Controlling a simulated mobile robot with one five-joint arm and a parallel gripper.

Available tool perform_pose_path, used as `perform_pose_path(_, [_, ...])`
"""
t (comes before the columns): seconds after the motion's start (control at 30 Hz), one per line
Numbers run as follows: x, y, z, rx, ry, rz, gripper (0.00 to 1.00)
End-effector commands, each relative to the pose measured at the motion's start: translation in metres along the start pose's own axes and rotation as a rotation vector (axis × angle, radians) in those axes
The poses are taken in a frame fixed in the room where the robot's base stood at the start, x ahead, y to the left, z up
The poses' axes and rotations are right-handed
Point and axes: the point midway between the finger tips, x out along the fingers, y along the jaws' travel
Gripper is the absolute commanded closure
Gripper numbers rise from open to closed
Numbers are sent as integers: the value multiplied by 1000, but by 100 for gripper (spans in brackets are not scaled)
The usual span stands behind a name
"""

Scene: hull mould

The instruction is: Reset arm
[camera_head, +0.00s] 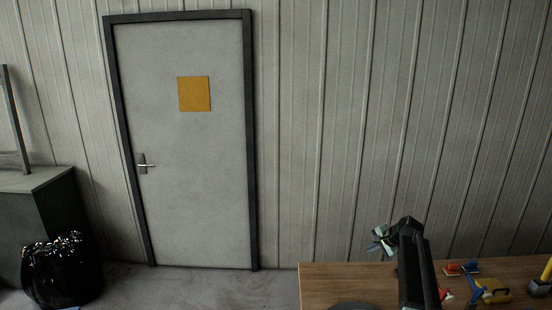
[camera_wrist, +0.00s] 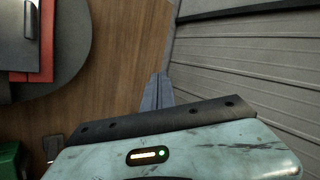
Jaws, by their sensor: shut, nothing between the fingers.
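My gripper (camera_head: 378,243) shows in the head view at the end of my dark raised arm, above the left part of the wooden table (camera_head: 340,283). In the wrist view my gripper (camera_wrist: 157,92) has its grey fingers together, with nothing between them. The table also fills the left of the wrist view (camera_wrist: 128,40). The fingers appear apart from everything on the table.
Several small tools and a yellow object (camera_head: 493,291) lie on the table's right side. A round grey disc with a red item (camera_wrist: 38,75) shows in the wrist view. A closed door (camera_head: 185,180), a black bag (camera_head: 62,275) and a dark cabinet (camera_head: 30,215) stand at left.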

Motion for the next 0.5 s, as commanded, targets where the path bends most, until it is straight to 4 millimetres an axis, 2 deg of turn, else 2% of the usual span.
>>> perform_pose_path(0.03, [15,2,52,-66,-33,25,100])
perform_pose_path(0.07, [21,2,78,-107,-53,42,100])
perform_pose_path(0.1, [28,4,113,-166,-78,67,100])
perform_pose_path(0.17, [35,12,165,-261,-116,108,100])
perform_pose_path(0.2, [38,20,200,-329,-142,138,100])
perform_pose_path(0.27, [37,37,251,-441,-181,189,100])
perform_pose_path(0.3, [34,53,284,-522,-209,226,100])
perform_pose_path(0.37, [24,81,326,-647,-248,290,100])
perform_pose_path(0.4, [14,102,347,-729,-273,335,100])
perform_pose_path(0.43, [5,118,358,-785,-290,371,100])
perform_pose_path(0.5, [-20,152,365,-887,-323,452,100])
